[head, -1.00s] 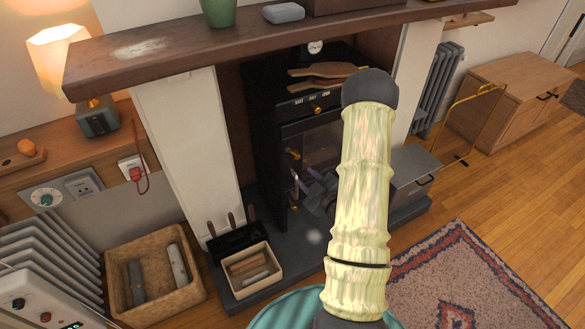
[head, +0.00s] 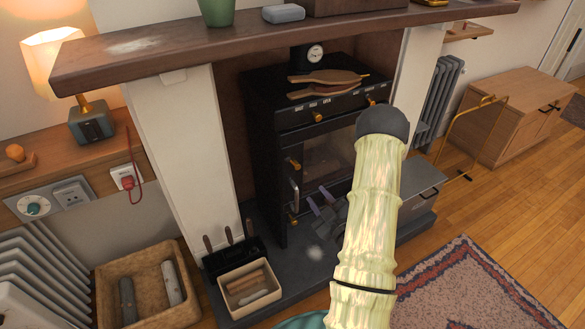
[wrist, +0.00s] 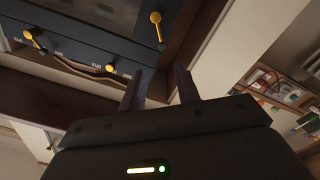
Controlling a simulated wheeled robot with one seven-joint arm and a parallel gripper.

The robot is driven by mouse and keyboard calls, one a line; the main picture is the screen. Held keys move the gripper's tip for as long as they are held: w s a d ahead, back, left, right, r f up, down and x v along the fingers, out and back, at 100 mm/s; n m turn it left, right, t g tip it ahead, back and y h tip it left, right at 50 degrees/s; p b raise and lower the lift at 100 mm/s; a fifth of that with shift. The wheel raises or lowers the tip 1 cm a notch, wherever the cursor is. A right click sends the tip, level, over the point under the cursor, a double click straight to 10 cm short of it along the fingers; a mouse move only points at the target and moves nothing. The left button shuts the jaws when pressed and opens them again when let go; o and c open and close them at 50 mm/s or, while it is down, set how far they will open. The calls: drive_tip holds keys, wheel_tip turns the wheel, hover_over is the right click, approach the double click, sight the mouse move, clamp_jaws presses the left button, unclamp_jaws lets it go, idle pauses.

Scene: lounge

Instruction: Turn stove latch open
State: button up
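The black stove (head: 262,130) stands in the fireplace recess, its glass door (head: 328,155) facing me and looking closed. At the door's left edge is an upright silvery handle (head: 294,192), with brass fittings above it (head: 293,164) and below it (head: 292,221). I cannot tell for sure which part is the latch. My gripper (head: 320,199) is in front of the lower door, right of the handle and apart from it. In the wrist view its two fingers (wrist: 160,88) are spread with nothing between them. My arm hides the stove's right side.
Brass knobs (head: 317,116) line the stove front; they also show in the wrist view (wrist: 156,18). Wooden-handled bellows (head: 328,82) lie on top. A tool holder (head: 235,257), kindling box (head: 250,284) and log basket (head: 148,285) stand left.

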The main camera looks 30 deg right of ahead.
sight(291, 162)
drive_tip(key=shift+w+f+b, duration=0.25)
drive_tip(key=shift+w+b, duration=0.45)
drive_tip(key=shift+b, duration=1.35)
drive_tip(key=b, duration=0.4)
drive_tip(key=shift+w+a, duration=0.1)
drive_tip(key=shift+w, duration=0.3)
drive_tip(key=w, duration=1.4)
drive_tip(key=shift+w+r+b, duration=0.2)
drive_tip(key=shift+r+b, duration=0.05)
drive_tip(key=shift+b, duration=0.15)
clamp_jaws()
